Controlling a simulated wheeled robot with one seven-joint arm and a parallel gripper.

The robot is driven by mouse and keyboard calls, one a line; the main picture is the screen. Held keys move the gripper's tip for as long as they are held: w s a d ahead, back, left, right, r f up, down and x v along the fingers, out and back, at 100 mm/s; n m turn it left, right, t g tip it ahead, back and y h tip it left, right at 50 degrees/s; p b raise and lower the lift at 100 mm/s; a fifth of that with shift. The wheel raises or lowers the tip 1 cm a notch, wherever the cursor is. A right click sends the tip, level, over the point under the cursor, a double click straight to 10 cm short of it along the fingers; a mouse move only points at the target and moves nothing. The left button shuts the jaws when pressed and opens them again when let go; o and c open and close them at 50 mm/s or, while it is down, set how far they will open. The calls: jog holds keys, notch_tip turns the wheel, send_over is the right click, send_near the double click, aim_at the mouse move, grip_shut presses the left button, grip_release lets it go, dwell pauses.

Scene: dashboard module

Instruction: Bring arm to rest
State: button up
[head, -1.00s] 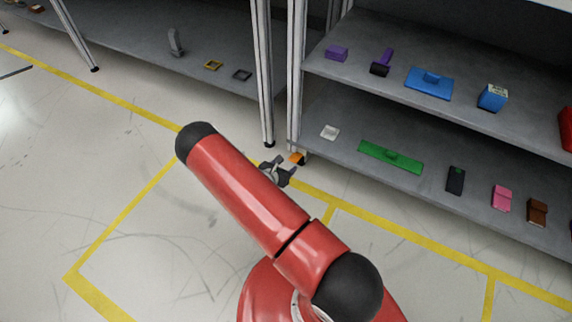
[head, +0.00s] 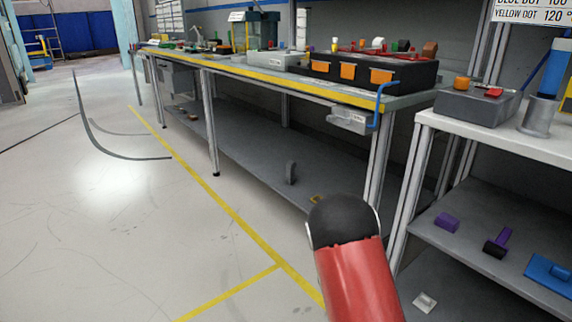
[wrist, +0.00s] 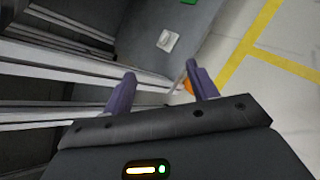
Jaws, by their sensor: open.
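My red arm (head: 355,275) with its black joint cap rises at the lower middle of the head view. My gripper is out of sight in the head view. In the wrist view my gripper (wrist: 158,88) shows two purple-grey fingers set apart with nothing held between them. Beyond the fingers are grey shelf posts and a small orange thing (wrist: 187,87), partly hidden by the right finger. I cannot tell how far the fingers are from the posts.
A long workbench (head: 290,82) with a yellow edge runs along the back. A shelf unit (head: 545,148) stands at the right, holding purple and blue parts. A small white part (head: 424,302) lies on its lower shelf. Open floor (head: 90,230) lies to the left.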

jog(key=s+r+m+g+y, duration=0.2)
jog(key=s+r+m, duration=0.4)
jog(key=r, duration=0.5)
jog(key=s+a+r+m+t+y, duration=0.2)
jog(key=s+a+r+m+y, duration=0.2)
jog(key=s+a+r, duration=0.2)
jog(key=s+a+r+m+t+y, duration=0.1)
jog(key=s+a+r+m+y, duration=0.3)
jog(key=s+r, duration=0.5)
jog(key=s+a, duration=0.2)
jog(key=s, duration=0.4)
jog(key=shift+s+r+t+y, duration=0.2)
jog(key=shift+r+t+y, duration=0.1)
jog(key=shift+r+t, duration=0.1)
jog(key=shift+s+a+r, duration=0.15)
jog(key=shift+s+a, duration=0.15)
jog(key=shift+a, duration=0.1)
